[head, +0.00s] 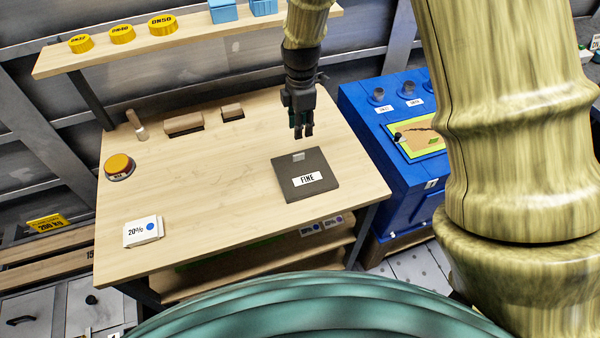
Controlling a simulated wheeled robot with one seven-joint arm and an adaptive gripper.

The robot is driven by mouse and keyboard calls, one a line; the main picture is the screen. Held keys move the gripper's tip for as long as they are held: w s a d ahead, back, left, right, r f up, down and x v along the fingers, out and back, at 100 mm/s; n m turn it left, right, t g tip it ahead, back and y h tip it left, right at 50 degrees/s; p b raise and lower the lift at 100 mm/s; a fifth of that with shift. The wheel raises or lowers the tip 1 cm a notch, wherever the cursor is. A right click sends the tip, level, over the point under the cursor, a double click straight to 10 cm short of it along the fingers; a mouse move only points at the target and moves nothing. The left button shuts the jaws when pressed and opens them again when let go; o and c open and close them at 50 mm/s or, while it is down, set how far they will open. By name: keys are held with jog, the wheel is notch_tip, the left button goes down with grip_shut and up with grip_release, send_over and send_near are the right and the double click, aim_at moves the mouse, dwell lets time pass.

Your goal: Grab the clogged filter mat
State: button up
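A dark grey square mat (302,189) labelled "FINE" lies flat on the wooden workbench, right of its middle. A small pale tab (299,156) stands near its far edge. It is the only mat-like thing I make out on the bench top; no mark on it reads as clogged. My gripper (303,133) points down just beyond the tab in the picture, apart from it. Its dark fingers look close together, with nothing visible held. Whether they are open or shut is not clear, and their height over the bench is hard to judge.
The workbench (220,190) is mostly clear. A white "20%" block (143,231) lies front left, a yellow-topped button (119,166) at the left edge, wooden blocks (184,124) at the back. A shelf (190,38) holds yellow discs. A blue cabinet (400,190) stands right.

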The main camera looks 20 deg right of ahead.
aim_at(304, 170)
jog(key=shift+w+a+f+p, duration=0.15)
jog(key=shift+f+p, duration=0.15)
jog(key=shift+f, duration=0.85)
jog(key=shift+s+a+f+p, duration=0.15)
jog(key=shift+f+p, duration=0.15)
jog(key=shift+f, duration=0.85)
jog(key=shift+s+a+f+p, duration=0.15)
jog(key=shift+f+p, duration=0.5)
jog(key=shift+f, duration=0.65)
jog(key=shift+s+d+f+p, duration=0.15)
jog(key=shift+f+p, duration=0.45)
jog(key=shift+f, duration=0.7)
jog(key=shift+a+f, duration=0.1)
jog(key=shift+f, duration=0.5)
grip_shut()
